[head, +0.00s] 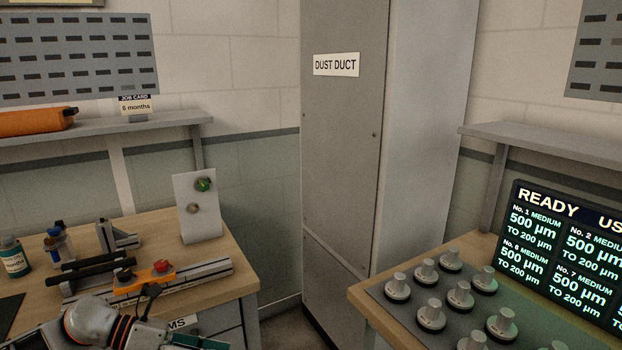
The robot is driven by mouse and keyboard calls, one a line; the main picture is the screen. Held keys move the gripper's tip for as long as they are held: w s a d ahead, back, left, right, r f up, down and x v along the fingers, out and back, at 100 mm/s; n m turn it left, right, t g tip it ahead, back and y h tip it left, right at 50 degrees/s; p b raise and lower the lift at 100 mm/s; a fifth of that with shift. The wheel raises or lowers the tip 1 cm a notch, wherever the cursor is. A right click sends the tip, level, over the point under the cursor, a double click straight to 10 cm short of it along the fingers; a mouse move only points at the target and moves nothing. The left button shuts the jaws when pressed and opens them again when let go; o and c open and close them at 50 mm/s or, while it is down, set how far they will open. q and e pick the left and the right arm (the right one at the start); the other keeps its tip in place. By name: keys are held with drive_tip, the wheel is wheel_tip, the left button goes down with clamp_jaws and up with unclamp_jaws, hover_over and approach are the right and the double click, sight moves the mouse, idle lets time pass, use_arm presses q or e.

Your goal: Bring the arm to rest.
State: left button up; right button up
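My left arm, white with an orange band, comes in at the bottom left in front of the bench. The dark parts of my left gripper (158,328) are at its right end, partly cut off by the picture's lower edge. I cannot tell whether its fingers are open or shut, or whether the dark green piece (200,342) beside it is held. My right arm and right gripper are out of view.
The left wooden bench (225,262) carries an orange fixture with a rail (205,271), a bottle (13,257) and an upright panel (199,225). A grey dust duct (343,150) fills the corner. The right bench (378,304) holds several knobs (430,314) and a display (560,250).

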use_arm(q)
drive_tip(key=s+d+n+t+h, duration=0.1)
drive_tip(key=d+n+t+h, duration=0.35)
drive_tip(key=d+n, duration=0.45)
drive_tip(key=s+a+f+n+t+y, duration=0.1)
drive_tip(key=s+a+f+n+y, duration=0.2)
drive_tip(key=f+n, duration=0.5)
drive_tip(key=s+a+f+n+t+y, duration=0.1)
drive_tip(key=s+a+f+n+y, duration=0.2)
drive_tip(key=n, duration=0.9)
drive_tip(key=s+a+f+n+t+y, duration=0.1)
drive_tip(key=s+a+f+n+y, duration=0.2)
drive_tip(key=s+f+n+y, duration=0.5)
wheel_tip(320, 180, down, 6)
drive_tip(key=s+n, duration=0.2)
drive_tip(key=n, duration=0.1)
drive_tip(key=shift+s+f, duration=0.25)
drive_tip(key=shift+s, duration=0.05)
drive_tip(key=shift+a+t+y, duration=0.1)
drive_tip(key=shift+t+y, duration=0.15)
drive_tip(key=shift+o, duration=0.5)
drive_tip(key=shift+a, duration=0.1)
